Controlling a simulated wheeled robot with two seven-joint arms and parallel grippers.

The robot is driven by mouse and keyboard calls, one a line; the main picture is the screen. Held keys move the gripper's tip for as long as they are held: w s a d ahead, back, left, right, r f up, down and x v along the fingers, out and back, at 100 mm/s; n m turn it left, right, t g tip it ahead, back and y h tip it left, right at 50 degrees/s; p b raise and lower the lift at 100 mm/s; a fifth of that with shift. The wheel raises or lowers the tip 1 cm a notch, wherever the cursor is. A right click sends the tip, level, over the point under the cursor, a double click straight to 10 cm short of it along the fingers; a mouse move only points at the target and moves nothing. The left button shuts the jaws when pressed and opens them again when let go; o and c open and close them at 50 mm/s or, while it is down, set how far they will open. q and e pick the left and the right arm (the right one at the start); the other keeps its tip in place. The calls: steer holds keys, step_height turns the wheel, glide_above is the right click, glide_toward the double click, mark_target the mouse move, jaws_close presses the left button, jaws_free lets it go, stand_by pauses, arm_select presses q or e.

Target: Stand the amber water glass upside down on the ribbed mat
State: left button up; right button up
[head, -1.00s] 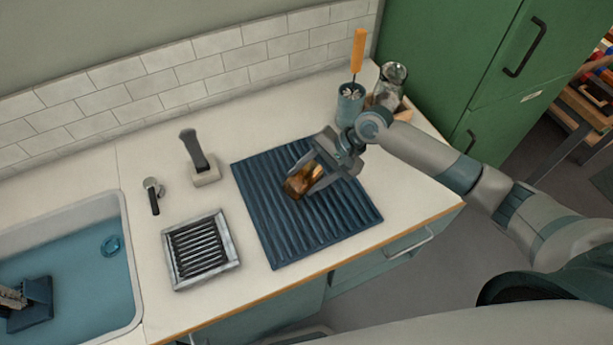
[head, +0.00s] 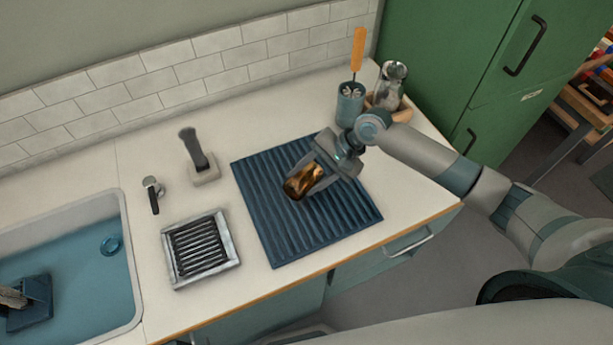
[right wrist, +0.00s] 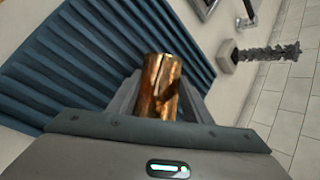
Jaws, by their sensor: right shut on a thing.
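The amber water glass (head: 303,183) is over the middle of the dark blue ribbed mat (head: 345,213). My right gripper (head: 308,178) is shut on the glass, with a finger on either side. In the right wrist view, the glass (right wrist: 158,88) stands out between the fingers, with the mat (right wrist: 85,60) behind it. The glass looks tilted in the head view. I cannot tell which end is the mouth, or whether it touches the mat. My left gripper is not in view.
A grey-framed black grate (head: 230,262) and a brush on a stand (head: 203,172) lie left of the mat. A blue cup with an orange-handled tool (head: 349,105) and a glass jar (head: 391,85) stand behind my right wrist. The sink (head: 135,290) is far left.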

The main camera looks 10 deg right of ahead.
steer(key=o, duration=1.3)
steer(key=shift+f, duration=0.1)
steer(key=shift+d, duration=0.1)
steer(key=shift+b+v, duration=1.85)
steer(key=shift+v, duration=6.85)
